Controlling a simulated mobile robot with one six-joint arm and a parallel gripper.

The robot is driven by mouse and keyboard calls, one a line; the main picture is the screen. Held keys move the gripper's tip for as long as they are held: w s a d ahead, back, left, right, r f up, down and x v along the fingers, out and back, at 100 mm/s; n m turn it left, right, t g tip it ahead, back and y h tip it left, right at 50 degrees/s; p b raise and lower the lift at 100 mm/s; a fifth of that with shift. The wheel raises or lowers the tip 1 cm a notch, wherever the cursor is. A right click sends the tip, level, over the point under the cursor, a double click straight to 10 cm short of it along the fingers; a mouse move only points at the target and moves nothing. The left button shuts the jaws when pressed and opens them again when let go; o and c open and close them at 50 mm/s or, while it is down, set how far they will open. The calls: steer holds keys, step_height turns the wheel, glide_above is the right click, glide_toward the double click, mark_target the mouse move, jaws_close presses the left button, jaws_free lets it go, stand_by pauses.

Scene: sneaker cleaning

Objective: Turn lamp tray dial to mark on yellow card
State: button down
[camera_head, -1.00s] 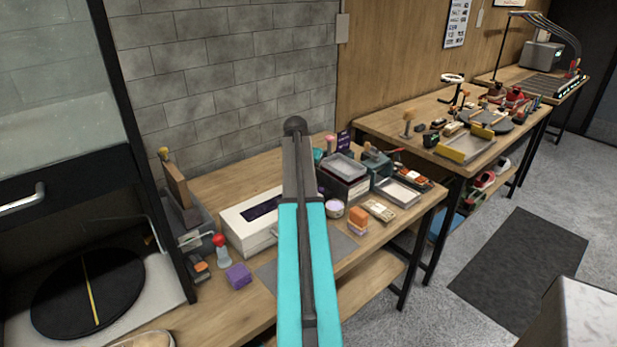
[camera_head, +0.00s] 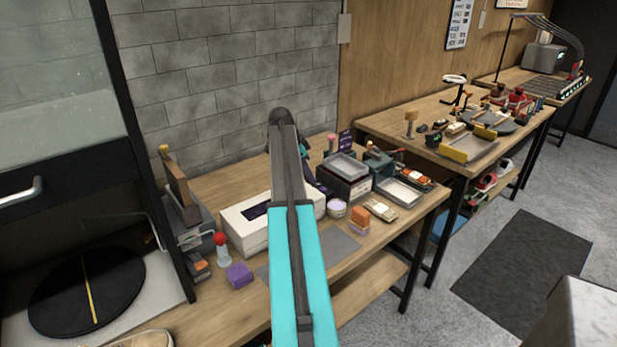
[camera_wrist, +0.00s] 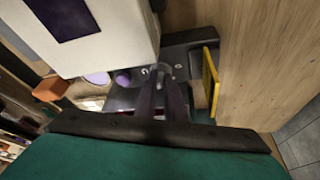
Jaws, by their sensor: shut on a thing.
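The dark lamp tray (camera_wrist: 190,46) lies on the wooden bench, seen in the wrist view with small white marks on its top. A yellow card (camera_wrist: 211,80) stands upright along its right side. My gripper (camera_wrist: 162,80) reaches over the tray with its dark fingers close together. It is shut on the lamp tray dial, which is mostly hidden between the fingers. I cannot read where the dial points or any mark on the card. In the head view my own turquoise arm hides the gripper, and I cannot make out the dial or the card.
A white box (camera_head: 248,236) with a dark label stands close beside the tray; it fills the wrist view's upper left (camera_wrist: 112,22). A lavender tin (camera_head: 336,208), an orange block (camera_head: 360,214) and a purple block (camera_head: 239,275) stand on the bench. Bare wood (camera_wrist: 258,60) lies right of the card.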

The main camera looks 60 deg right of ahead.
steer(key=shift+w+m+y, duration=0.2)
steer(key=shift+m+y, duration=0.1)
steer(key=shift+m, duration=0.5)
steer(key=c, duration=1.8)
jaws_free()
steer(key=shift+c, duration=0.2)
steer(key=shift+s, duration=0.1)
steer(key=shift+r, duration=0.15)
steer(key=b+v, duration=0.2)
steer(key=v, duration=1.1)
steer(key=shift+w+r, duration=0.2)
steer(key=shift+w, duration=0.15)
steer(key=shift+s, duration=0.1)
